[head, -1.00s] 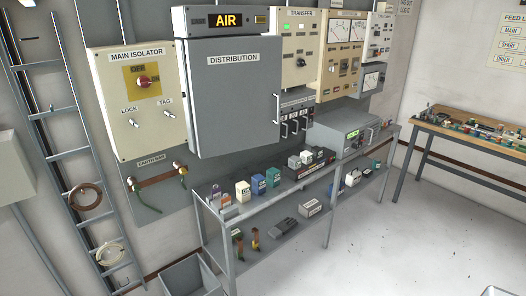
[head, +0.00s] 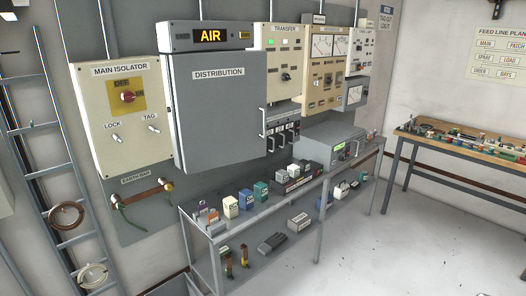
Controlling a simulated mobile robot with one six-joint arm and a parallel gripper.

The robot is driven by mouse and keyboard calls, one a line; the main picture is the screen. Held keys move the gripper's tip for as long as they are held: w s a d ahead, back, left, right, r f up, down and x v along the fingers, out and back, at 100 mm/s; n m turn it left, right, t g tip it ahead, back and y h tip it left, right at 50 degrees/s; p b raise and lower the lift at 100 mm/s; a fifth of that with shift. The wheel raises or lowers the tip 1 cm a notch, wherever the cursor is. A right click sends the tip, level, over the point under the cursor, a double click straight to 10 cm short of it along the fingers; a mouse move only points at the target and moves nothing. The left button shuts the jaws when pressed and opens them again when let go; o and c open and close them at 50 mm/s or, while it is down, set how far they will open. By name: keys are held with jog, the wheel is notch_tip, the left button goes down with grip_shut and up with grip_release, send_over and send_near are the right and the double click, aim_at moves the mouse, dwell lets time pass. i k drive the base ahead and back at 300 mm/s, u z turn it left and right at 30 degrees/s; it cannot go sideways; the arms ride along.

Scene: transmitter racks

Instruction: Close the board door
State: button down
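The board door is the large grey door labelled DISTRIBUTION (head: 215,115), under the lit AIR sign (head: 211,36) in the head view. A pale vertical handle (head: 264,123) shows at its right edge. The door's front face stands forward of the sign box, and its right edge overlaps the neighbouring TRANSFER panel (head: 285,85). I cannot tell for sure whether it is ajar or flush with its frame. The inside of the board is hidden. My gripper is not in view.
The MAIN ISOLATOR box (head: 120,150) is left of the door, with a ladder (head: 47,185) further left. A grey shelf bench (head: 195,222) with small boxes stands below. A wooden table (head: 470,152) is at right. Floor (head: 390,250) is clear at front right.

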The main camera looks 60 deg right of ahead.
aim_at(220, 98)
jog(key=u, duration=4.65)
jog(key=i, duration=0.1)
jog(key=z, duration=3.05)
jog(key=k, duration=1.15)
jog(key=z, duration=1.5)
